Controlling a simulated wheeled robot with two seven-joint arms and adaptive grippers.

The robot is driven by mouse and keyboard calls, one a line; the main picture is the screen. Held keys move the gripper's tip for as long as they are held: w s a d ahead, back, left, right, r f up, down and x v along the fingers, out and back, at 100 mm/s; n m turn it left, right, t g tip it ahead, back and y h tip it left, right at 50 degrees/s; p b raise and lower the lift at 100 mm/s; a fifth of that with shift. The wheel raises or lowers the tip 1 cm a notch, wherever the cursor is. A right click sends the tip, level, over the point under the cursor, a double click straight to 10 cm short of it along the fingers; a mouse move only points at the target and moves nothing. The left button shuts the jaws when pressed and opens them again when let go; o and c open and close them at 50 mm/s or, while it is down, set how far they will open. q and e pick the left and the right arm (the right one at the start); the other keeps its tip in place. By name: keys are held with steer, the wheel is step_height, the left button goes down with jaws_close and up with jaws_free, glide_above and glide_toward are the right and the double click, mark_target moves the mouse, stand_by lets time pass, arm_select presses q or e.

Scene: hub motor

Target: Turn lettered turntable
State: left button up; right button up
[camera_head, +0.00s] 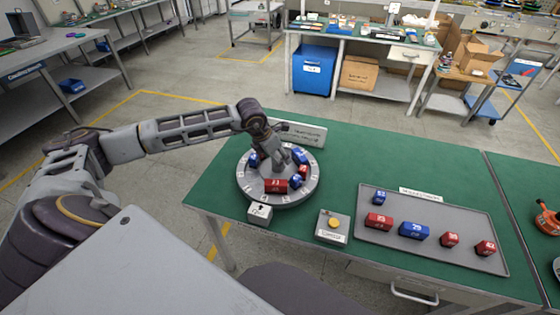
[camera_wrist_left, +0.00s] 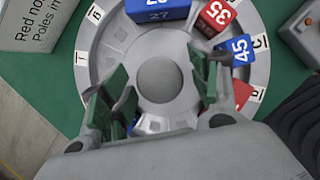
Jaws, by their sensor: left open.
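The grey round turntable (camera_head: 250,188) lies on the green table, with letter labels around its rim and red and blue blocks on it. In the left wrist view the turntable (camera_wrist_left: 100,45) shows a round grey centre hub (camera_wrist_left: 163,80). My left gripper (camera_head: 280,163) is over the turntable's middle. In the wrist view its green-padded fingers (camera_wrist_left: 160,90) are apart, on either side of the hub, with nothing held; whether they touch it I cannot tell. A blue block (camera_wrist_left: 158,9), a red block (camera_wrist_left: 215,17) and a blue block marked 45 (camera_wrist_left: 236,49) sit on the ring. My right gripper is not in view.
A small white marker box (camera_head: 259,212) stands at the turntable's front. A box with a yellow button (camera_head: 333,224) is to its right. A grey tray (camera_head: 400,250) holds several red and blue blocks. A sign plate (camera_head: 308,132) stands behind the turntable.

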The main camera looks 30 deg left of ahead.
arm_select(q)
steer(key=x, duration=0.2)
steer(key=shift+w+f, duration=0.15)
steer(key=shift+f, duration=0.2)
steer(key=shift+w+d+f, duration=0.1)
steer(key=shift+w+f, duration=0.05)
steer(key=shift+f, duration=0.3)
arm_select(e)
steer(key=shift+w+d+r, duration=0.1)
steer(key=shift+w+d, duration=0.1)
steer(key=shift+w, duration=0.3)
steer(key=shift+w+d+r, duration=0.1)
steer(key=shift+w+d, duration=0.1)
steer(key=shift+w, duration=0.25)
